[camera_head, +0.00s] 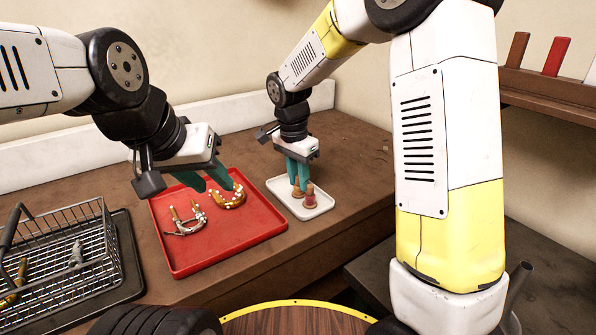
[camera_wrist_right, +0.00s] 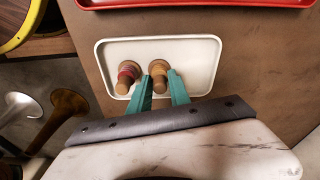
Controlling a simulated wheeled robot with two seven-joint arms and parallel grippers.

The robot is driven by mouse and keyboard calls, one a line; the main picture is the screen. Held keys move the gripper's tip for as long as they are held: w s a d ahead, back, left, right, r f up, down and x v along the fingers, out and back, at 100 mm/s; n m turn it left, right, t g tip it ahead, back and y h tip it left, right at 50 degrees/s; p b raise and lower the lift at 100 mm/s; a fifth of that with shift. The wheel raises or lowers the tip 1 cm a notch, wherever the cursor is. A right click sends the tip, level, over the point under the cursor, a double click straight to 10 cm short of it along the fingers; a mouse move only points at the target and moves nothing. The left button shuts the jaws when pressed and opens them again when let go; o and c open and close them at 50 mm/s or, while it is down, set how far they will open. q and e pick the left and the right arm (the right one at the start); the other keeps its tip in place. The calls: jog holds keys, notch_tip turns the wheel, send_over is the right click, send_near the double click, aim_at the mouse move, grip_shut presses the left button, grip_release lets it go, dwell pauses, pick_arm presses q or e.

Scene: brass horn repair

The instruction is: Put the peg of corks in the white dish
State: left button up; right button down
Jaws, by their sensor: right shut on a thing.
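The white dish (camera_head: 282,194) lies on the brown bench, right of the red tray; it also shows in the right wrist view (camera_wrist_right: 203,55). The peg of corks (camera_wrist_right: 159,76), tan all over, is between the teal fingers of my right gripper (camera_wrist_right: 162,91), inside the dish outline. My right gripper also shows in the head view (camera_head: 299,183), low over the dish, its fingers partly hiding the peg. I cannot tell whether the peg's base touches the dish. My left gripper (camera_head: 207,181) is open and empty above the red tray.
A second peg with red-pink discs (camera_wrist_right: 127,75) stands in the dish beside the cork peg. The red tray (camera_head: 185,262) holds brass and silvery curved parts (camera_head: 228,197). A wire basket (camera_head: 70,250) stands at the left. The dish's right half is clear in the wrist view.

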aim_at(295, 195)
jog(key=c, duration=1.5)
grip_release()
notch_tip(295, 195, up, 12)
jog(key=s+a, duration=0.1)
jog(key=s+d+n+t+y, duration=0.1)
jog(key=s+d+n+t, duration=0.1)
jog(key=s+d+n, duration=0.2)
jog(key=s+d+r+n+t+y, duration=0.1)
jog(key=s+d+n, duration=0.4)
jog(key=s+d, duration=0.5)
jog(key=shift+s+r+n+t+y, duration=0.3)
jog(key=shift+s+t+y, duration=0.55)
jog(key=shift+s, duration=2.15)
jog(key=shift+t+h, duration=0.25)
